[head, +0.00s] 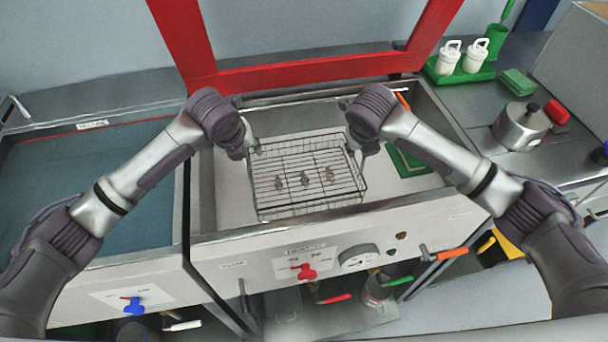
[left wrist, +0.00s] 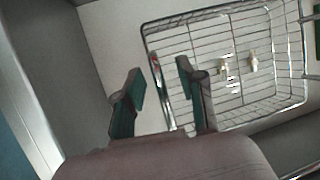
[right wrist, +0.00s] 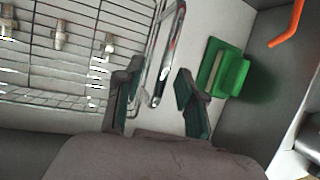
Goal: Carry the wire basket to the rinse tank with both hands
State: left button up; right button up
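The wire basket (head: 276,207) sits in the middle tank and holds three small metal parts. It also shows in the left wrist view (left wrist: 240,55) and the right wrist view (right wrist: 85,60). My left gripper (head: 254,150) is at the basket's left end; its fingers (left wrist: 160,95) are apart, with the end rim or handle between them. My right gripper (head: 358,152) is at the right end; its fingers (right wrist: 158,95) are apart, with the wire handle (right wrist: 165,50) between them. Another tank (head: 95,185), with a blue surface inside, stands at the left; I cannot read which is the rinse tank.
A red frame (head: 300,75) stands behind the middle tank. A green block (head: 408,160) lies right of the basket. A metal pot (head: 520,127) and white bottles (head: 448,58) in a green tray stand on the right counter. A wall divides the two tanks.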

pick_arm(q)
jog(key=shift+f, duration=0.1)
pick_arm(e)
jog(key=shift+f, duration=0.1)
pick_arm(q)
grip_shut()
pick_arm(e)
grip_shut()
